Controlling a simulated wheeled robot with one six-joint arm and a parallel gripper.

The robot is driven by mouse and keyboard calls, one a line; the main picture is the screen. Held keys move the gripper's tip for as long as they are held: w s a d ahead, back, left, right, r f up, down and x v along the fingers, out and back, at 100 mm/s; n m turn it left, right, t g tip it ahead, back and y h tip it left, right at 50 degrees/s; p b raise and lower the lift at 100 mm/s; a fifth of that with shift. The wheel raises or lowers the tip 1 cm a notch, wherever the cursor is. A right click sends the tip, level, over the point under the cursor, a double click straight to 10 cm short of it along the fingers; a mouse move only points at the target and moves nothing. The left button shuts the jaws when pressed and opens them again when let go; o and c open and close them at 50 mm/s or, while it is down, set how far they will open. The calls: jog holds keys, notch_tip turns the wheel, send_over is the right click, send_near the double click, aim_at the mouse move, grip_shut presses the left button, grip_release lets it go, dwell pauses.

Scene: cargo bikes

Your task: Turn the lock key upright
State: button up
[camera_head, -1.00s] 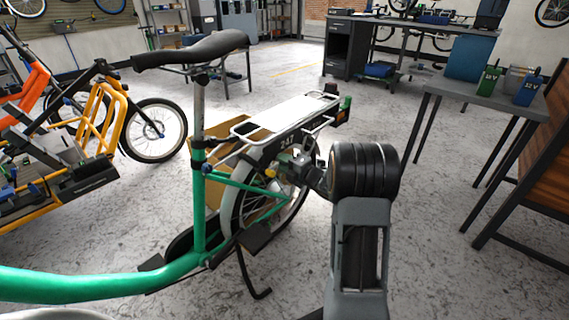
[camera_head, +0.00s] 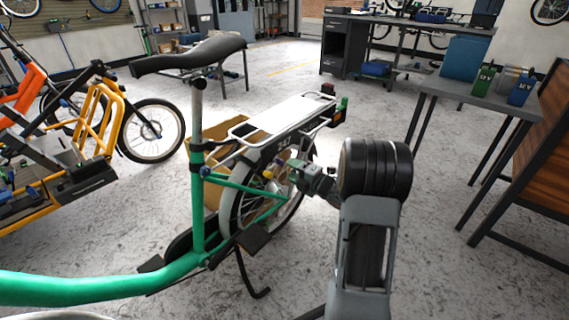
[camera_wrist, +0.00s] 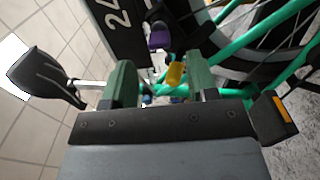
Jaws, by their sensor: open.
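A small yellow piece, which looks like the lock key (camera_wrist: 176,76), shows between my fingers in the wrist view, slightly tilted in that picture. In the head view a small yellow spot (camera_head: 269,174) shows beside the rear wheel of the green bike (camera_head: 198,215). My gripper (camera_wrist: 164,84) is open, its two green fingers on either side of the yellow piece in the picture. I see no contact, and the depth gap is hard to judge. In the head view my gripper (camera_head: 303,174) is right of the rear wheel, below the rack.
A purple part (camera_wrist: 159,36) sits just above the yellow piece in the wrist view. A grey table (camera_head: 480,97) stands at right. Open floor lies between.

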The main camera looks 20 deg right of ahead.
jog(key=p+v, duration=0.1)
jog(key=v, duration=0.7)
jog(key=shift+s+p, duration=0.25)
jog(key=shift+p, duration=0.15)
jog(key=w+a+r+m+g+h+p, duration=0.15)
jog(key=r+m+h+p, duration=0.4)
jog(key=r+p, duration=0.7)
jog(key=a+r+m+g+h+p, duration=0.25)
jog(key=r+m+h+p, duration=0.4)
jog(key=r, duration=0.85)
jog(key=s+a+r+m+g+y+p, duration=0.2)
jog(key=s+a+r+m+g+p, duration=0.2)
jog(key=s+a+r+p, duration=0.3)
jog(key=s+a+r+m+g+y+p, duration=0.2)
jog(key=s+a+r+m+g+p, duration=0.2)
jog(key=s+a+r+m+p, duration=0.3)
jog(key=s+r+p, duration=0.3)
jog(key=s+p, duration=0.1)
jog(key=p, duration=0.1)
jog(key=shift+s+g+y+p, duration=0.2)
jog(key=shift+g+y+p, duration=0.1)
jog(key=shift+g, duration=0.1)
jog(key=shift+a, duration=0.1)
jog(key=shift+c, duration=0.2)
